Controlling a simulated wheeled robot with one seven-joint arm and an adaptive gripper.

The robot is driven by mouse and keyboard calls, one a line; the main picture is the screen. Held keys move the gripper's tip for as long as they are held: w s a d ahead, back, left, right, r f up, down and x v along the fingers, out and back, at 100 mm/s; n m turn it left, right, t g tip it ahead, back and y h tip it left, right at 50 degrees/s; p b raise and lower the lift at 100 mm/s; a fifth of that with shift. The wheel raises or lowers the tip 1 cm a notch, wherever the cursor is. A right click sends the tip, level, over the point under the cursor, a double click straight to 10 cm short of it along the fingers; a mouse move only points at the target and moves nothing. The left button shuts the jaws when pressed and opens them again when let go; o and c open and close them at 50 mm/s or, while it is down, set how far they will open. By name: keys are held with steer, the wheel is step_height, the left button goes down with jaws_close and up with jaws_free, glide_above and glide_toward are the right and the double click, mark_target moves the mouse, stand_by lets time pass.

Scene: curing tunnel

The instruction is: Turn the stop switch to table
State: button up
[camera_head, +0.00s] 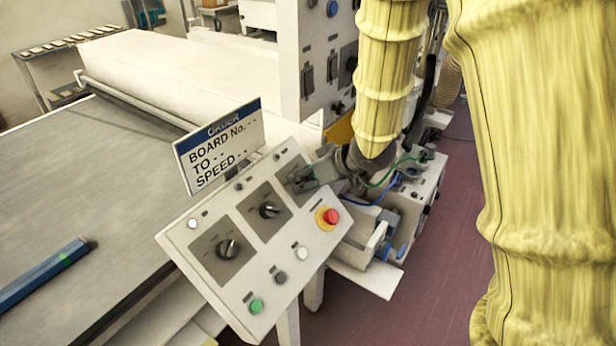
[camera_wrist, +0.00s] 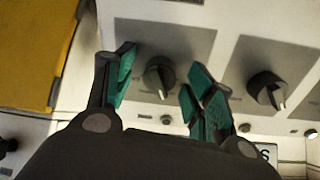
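The sloped white control panel (camera_head: 196,276) carries three black rotary switches on grey plates; their labels are too small to read, so I cannot tell which is the stop switch. The near-left switch (camera_head: 228,248) and the middle switch (camera_head: 268,210) show clearly in the head view. My gripper (camera_head: 302,182) is at the far-right plate and hides its switch there. In the wrist view, my gripper (camera_wrist: 160,76) is open, with green-padded fingers either side of a black switch (camera_wrist: 160,78) and gaps visible. Another switch (camera_wrist: 267,90) sits to the right, outside the fingers.
A red emergency button (camera_head: 331,216) on a yellow base and green button (camera_head: 256,306) are on the panel. An order sign (camera_head: 220,145) stands behind it. The conveyor (camera_head: 90,180) with a blue bar (camera_head: 45,274) lies left. A white cabinet (camera_head: 300,60) rises behind.

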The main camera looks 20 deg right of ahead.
steer(key=c, duration=1)
steer(key=shift+n, duration=0.4)
steer(key=n+b, duration=0.1)
steer(key=n, duration=0.2)
steer(key=shift+n, duration=0.4)
steer(key=shift+n+y+b, duration=0.3)
steer(key=shift+n+b, duration=0.5)
steer(key=shift+n, duration=1.4)
steer(key=o, duration=1)
steer(key=shift+d, duration=0.1)
steer(key=shift+o, duration=0.2)
